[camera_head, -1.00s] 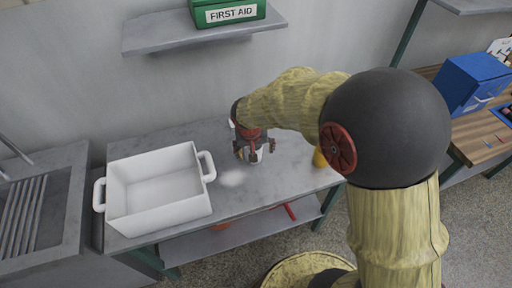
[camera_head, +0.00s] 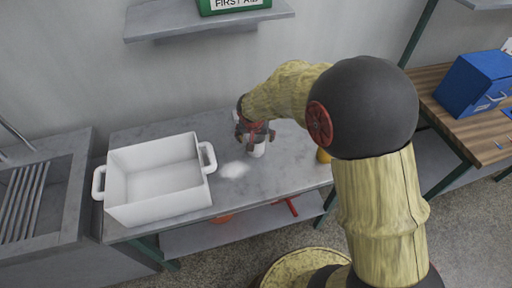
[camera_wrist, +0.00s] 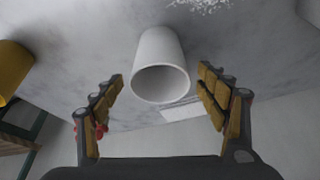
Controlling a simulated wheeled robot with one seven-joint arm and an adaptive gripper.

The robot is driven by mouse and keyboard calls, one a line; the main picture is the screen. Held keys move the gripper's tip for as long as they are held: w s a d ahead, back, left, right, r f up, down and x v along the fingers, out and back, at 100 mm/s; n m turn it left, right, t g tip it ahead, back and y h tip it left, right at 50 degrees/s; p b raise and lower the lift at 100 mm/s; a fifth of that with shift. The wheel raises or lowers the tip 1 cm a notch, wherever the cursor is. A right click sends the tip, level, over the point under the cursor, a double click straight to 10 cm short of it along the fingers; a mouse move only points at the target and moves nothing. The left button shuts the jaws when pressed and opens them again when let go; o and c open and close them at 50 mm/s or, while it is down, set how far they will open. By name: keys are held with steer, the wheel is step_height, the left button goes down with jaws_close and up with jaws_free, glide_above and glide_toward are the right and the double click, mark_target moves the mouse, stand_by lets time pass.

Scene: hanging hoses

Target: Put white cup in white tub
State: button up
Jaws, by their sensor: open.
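The white tub (camera_head: 158,182), a rectangular container with two side handles, stands empty on the left of the grey table. The white cup (camera_head: 258,150) stands on the table to the right of the tub, partly hidden by my gripper (camera_head: 256,136). In the wrist view the white cup (camera_wrist: 161,66) lies between the two fingers of my gripper (camera_wrist: 162,98), its round opening facing the camera. The fingers are spread, with a gap on each side of the cup.
A yellow object (camera_wrist: 12,70) stands right of the cup in the head view (camera_head: 323,156). A pale patch (camera_head: 235,170) lies between tub and cup. A shelf (camera_head: 210,22) with a green first aid box (camera_head: 234,5) hangs above. A sink (camera_head: 40,190) is left.

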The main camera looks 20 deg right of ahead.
steer(key=shift+x, duration=1)
steer(key=shift+r, duration=0.1)
steer(key=shift+c, duration=0.6)
steer(key=c, duration=1.1)
steer(key=shift+c, duration=0.7)
